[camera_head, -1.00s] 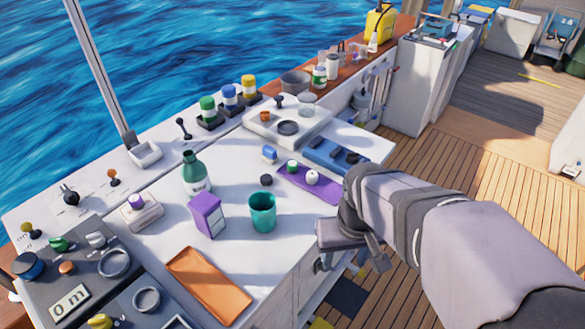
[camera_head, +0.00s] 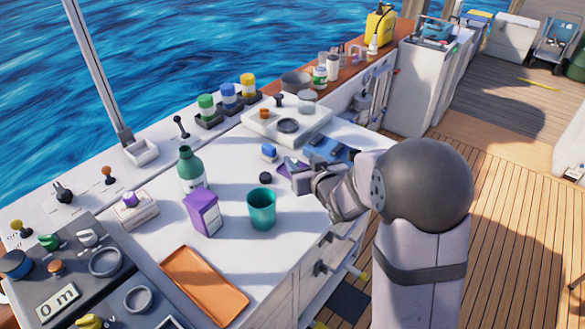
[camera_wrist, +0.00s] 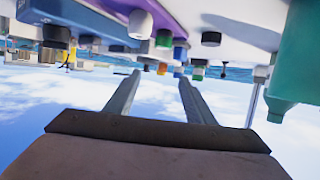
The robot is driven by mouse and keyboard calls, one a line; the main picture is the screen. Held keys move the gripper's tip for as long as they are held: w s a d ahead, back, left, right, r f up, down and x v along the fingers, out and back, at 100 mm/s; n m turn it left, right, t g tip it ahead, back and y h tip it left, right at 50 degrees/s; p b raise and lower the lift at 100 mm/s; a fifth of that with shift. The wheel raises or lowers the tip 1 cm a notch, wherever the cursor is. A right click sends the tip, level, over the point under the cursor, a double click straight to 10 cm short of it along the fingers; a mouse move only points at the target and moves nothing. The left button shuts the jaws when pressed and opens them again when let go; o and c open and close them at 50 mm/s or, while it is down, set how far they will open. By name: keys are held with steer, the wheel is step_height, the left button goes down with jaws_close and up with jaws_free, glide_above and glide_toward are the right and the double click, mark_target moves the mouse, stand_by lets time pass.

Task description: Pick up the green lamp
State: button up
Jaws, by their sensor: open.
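The green lamp (camera_head: 206,109) stands upright at the left end of a row with a blue lamp (camera_head: 229,97) and a yellow lamp (camera_head: 248,86), on a dark base at the counter's sea-side edge. In the wrist view, which is upside down, the green lamp (camera_wrist: 198,73) looks small and far off, just right of my finger tips. My gripper (camera_head: 293,177) is open and empty, low over the purple tray (camera_head: 283,165), well apart from the lamp. Its two fingers (camera_wrist: 158,78) show in the wrist view with nothing between them.
A teal cup (camera_head: 262,212), purple carton (camera_head: 203,213) and green bottle (camera_head: 191,172) stand left of my gripper. A blue-capped item (camera_head: 269,152) and black knob (camera_head: 265,178) lie near it. A white raised panel (camera_head: 262,128) is beyond. An orange tray (camera_head: 205,287) lies in front.

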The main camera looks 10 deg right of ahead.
step_height(320, 180, down, 4)
steer(key=shift+r, duration=0.15)
steer(key=shift+p+x, duration=1.3)
steer(key=shift+x, duration=2.3)
steer(key=shift+s, duration=0.1)
steer(key=c, duration=1.1)
